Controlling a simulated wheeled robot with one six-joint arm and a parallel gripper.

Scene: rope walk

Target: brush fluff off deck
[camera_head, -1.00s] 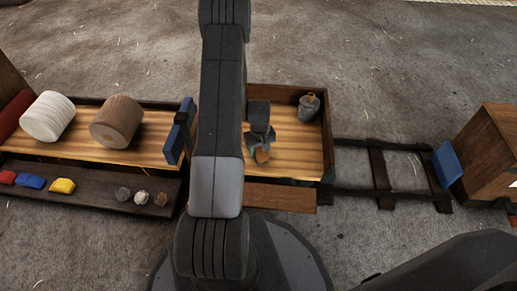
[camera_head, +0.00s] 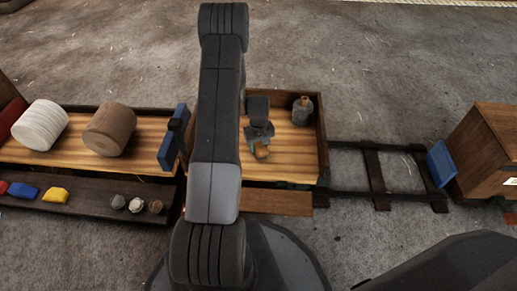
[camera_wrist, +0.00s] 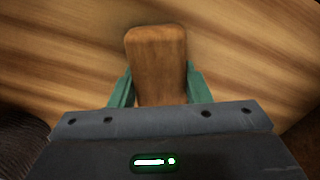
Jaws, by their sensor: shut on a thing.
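My gripper (camera_head: 258,142) is over the striped wooden deck (camera_head: 292,168) of a shallow-walled cart, right of my arm. It is shut on a brown wooden block-like piece (camera_wrist: 156,55), which looks like a brush handle. In the wrist view the green fingers grip it from both sides, with the deck behind it. Its lower end is hidden, so I cannot tell whether it touches the deck. I cannot make out fluff on the visible deck. My arm hides the deck's left part.
A grey bottle (camera_head: 302,111) stands in the deck's back right corner. To the left, another wooden bed holds a white spool (camera_head: 40,125) and a brown spool (camera_head: 110,130), with a tray (camera_head: 90,202) of small pieces in front. Rails (camera_head: 375,175) lead right to a wooden box (camera_head: 488,150).

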